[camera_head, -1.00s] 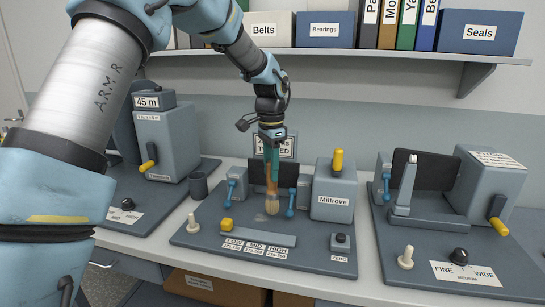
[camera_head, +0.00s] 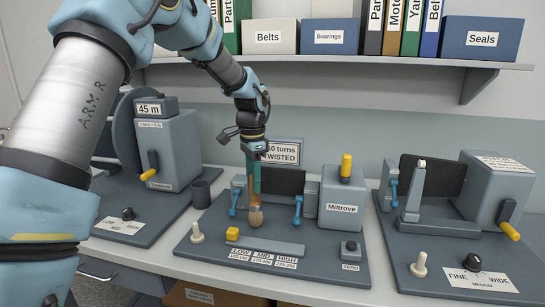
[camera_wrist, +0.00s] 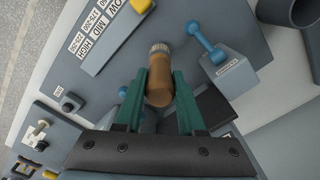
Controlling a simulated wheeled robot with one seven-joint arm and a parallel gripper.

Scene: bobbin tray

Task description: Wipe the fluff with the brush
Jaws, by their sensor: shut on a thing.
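My gripper (camera_head: 253,180) points down over the middle machine's base plate (camera_head: 207,246), its green fingers shut on a brush (camera_head: 256,215). The brush has a brown-orange handle and pale bristles pointing down. In the wrist view the brush (camera_wrist: 160,82) sits between the two fingers, bristle end away from the wrist. The bristles are just above or on the plate, behind the LOW/MID/HIGH strip; I cannot tell if they touch. I cannot make out any fluff now; the brush may hide it.
Blue-tipped levers (camera_head: 298,211) stand either side of the brush. A yellow block (camera_head: 232,233) and white peg (camera_head: 197,234) are at left, the Miltrove box (camera_head: 342,197) with yellow handle at right. Other machines flank both sides; a shelf (camera_head: 330,60) hangs behind.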

